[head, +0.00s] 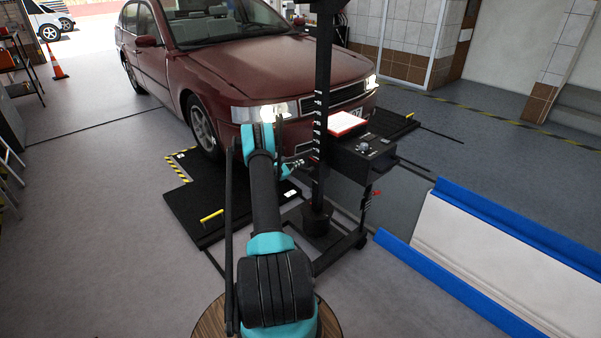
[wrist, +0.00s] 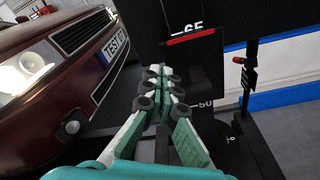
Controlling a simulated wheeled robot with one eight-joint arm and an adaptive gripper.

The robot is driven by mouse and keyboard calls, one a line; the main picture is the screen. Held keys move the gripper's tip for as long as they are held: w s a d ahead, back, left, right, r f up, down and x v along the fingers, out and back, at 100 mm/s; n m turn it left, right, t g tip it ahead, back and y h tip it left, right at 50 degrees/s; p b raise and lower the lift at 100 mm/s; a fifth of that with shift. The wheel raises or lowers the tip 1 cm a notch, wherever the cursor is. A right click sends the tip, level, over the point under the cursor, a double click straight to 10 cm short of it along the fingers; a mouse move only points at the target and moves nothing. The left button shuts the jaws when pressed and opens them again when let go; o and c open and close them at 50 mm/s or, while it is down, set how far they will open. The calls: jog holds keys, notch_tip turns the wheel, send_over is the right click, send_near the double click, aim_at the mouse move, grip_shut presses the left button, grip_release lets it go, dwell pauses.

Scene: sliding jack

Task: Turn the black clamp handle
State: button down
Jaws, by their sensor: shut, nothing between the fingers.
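A black post (head: 322,110) with white scale marks stands in front of the red car, and a black sliding box (head: 362,155) is mounted on it. In the wrist view the post's dark sleeve (wrist: 192,60) carries a red line below the number 65. My gripper (head: 303,162), teal and white with dark joints, is shut and empty beside the post. In the wrist view its fingertips (wrist: 162,70) point at the dark sleeve; I cannot tell whether they touch it. I cannot make out the black clamp handle against the black parts; my fingers may hide it.
The red car (head: 235,60) stands close on the left, its headlight (wrist: 25,75) near my wrist. A red-tipped lever (wrist: 240,61) is at the right. A black ramp (head: 190,215) lies on the floor. A white and blue barrier (head: 500,250) is at the right.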

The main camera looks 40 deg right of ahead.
jog(key=s+a, duration=0.1)
jog(key=a, duration=0.7)
jog(key=shift+s+r, duration=0.2)
jog(key=shift+r, duration=0.25)
dwell(0.4)
dwell(0.4)
jog(key=a+r+m+y, duration=0.4)
jog(key=a+r, duration=0.5)
jog(key=r, duration=0.2)
jog(key=s+a+r+m+t+y, duration=0.1)
jog(key=s+a+r+m+y, duration=0.1)
jog(key=s+a+r, duration=0.4)
jog(key=s+a+r+m+y, duration=0.1)
jog(key=s+a+r+y, duration=0.15)
jog(key=a, duration=0.55)
jog(key=s+a+m+y, duration=0.3)
jog(key=s+a+y, duration=0.1)
jog(key=s+a, duration=0.9)
jog(key=s+a+m+y, duration=0.3)
jog(key=s+a, duration=0.9)
jog(key=s, duration=0.5)
jog(key=shift+s+a+f+m+t+y, duration=0.25)
jog(key=shift+s+a+m+t+y, duration=0.1)
jog(key=shift+s+y, duration=0.1)
